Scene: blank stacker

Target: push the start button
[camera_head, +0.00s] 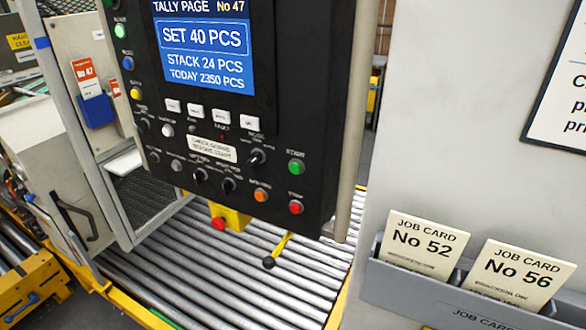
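The black control panel (275,130) hangs at the upper middle in the head view. The green start button (296,167) is at the panel's right side, with a label above it that seems to read START. A red button (295,207) sits just below it, and an orange button (261,195) is to the lower left. Nothing touches or covers the green button. Neither of my grippers shows in this view.
Roller conveyor (190,262) runs below the panel, with a red knob (219,223) and a yellow lever (278,250). At right, a grey wall holder (400,283) carries job cards No 52 and No 56. Space directly before the panel looks clear.

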